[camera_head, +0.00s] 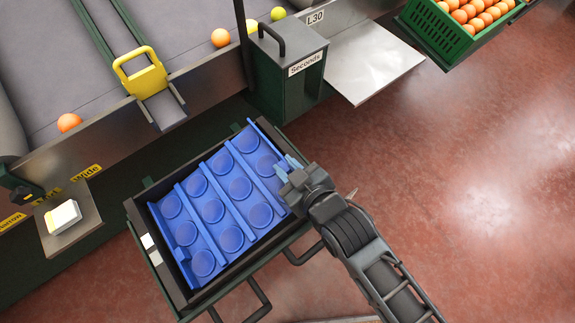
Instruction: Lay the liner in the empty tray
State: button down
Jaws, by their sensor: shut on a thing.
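The blue liner (213,211) has several round cups set in rows between raised ridges. It lies over the dark tray (187,290), tilted in the picture with the tray, and covers most of its opening. I cannot tell whether it rests fully on the tray floor. My gripper (291,172) is at the liner's right edge, shut on it, with light blue fingertips showing beside the edge. The gripper body hides part of the liner's right edge and the tray rim there.
A sorting conveyor (45,60) with a few loose fruits runs along the back left. A green box labelled Seconds (288,68) and a grey metal shelf (365,62) stand beyond the tray. A green crate of oranges (436,32) is at the top right. Red floor is clear at right.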

jog(key=c, duration=1.4)
grip_release()
jog(key=shift+f, duration=0.1)
jog(key=o, duration=0.5)
jog(key=v, duration=1.2)
jog(key=shift+s+b, duration=0.1)
jog(key=shift+b, duration=0.2)
